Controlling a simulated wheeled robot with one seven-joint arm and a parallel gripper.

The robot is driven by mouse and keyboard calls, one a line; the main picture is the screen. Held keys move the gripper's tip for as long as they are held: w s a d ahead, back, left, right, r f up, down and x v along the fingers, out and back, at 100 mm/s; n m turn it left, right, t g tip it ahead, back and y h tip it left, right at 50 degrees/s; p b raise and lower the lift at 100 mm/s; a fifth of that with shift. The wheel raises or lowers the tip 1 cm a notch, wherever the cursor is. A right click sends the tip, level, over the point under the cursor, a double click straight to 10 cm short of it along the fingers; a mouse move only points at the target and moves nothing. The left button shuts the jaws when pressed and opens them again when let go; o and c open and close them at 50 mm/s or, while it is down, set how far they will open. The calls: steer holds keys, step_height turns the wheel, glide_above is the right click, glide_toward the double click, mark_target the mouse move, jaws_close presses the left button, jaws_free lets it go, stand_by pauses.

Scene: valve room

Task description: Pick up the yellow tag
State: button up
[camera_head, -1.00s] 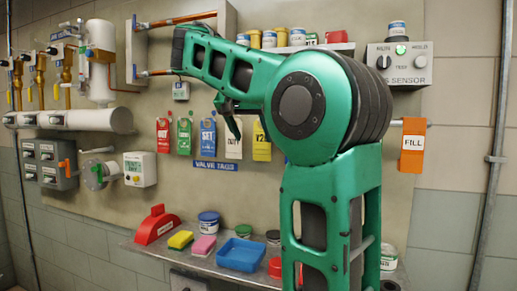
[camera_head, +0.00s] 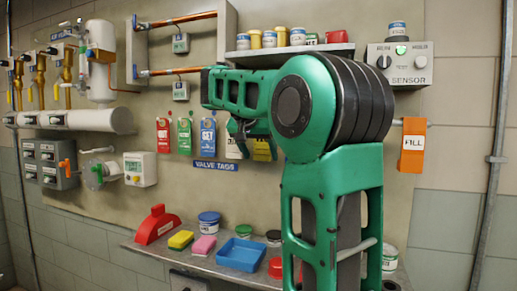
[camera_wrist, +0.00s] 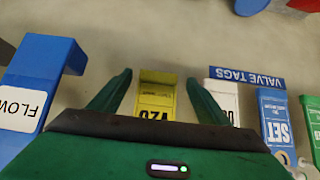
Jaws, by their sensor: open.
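The yellow tag (camera_head: 262,150) hangs on the wall board at the right end of a row of tags, partly hidden behind my arm in the head view. In the wrist view the yellow tag (camera_wrist: 155,98) shows between the two green fingers of my gripper (camera_wrist: 156,90), one finger on each side with gaps. The gripper is open and empty. In the head view my gripper (camera_head: 240,138) is in front of the white and yellow tags; its fingertips are mostly hidden there.
A white tag (camera_wrist: 224,98) hangs close beside the yellow one, with blue (camera_head: 208,136), green (camera_head: 184,134) and red (camera_head: 163,134) tags further left. A blue FLOW holder (camera_wrist: 40,85) stands near on the other side. A shelf below holds a blue tray (camera_head: 241,252).

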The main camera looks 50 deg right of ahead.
steer(key=c, duration=1.1)
steer(key=shift+r, duration=0.1)
steer(key=shift+r, duration=0.45)
steer(key=shift+a+r, duration=0.15)
steer(key=shift+r, duration=0.15)
steer(key=s+a, duration=0.3)
steer(key=a, duration=0.5)
steer(key=s+a, duration=0.4)
steer(key=a, duration=0.4)
steer(key=shift+a, duration=0.2)
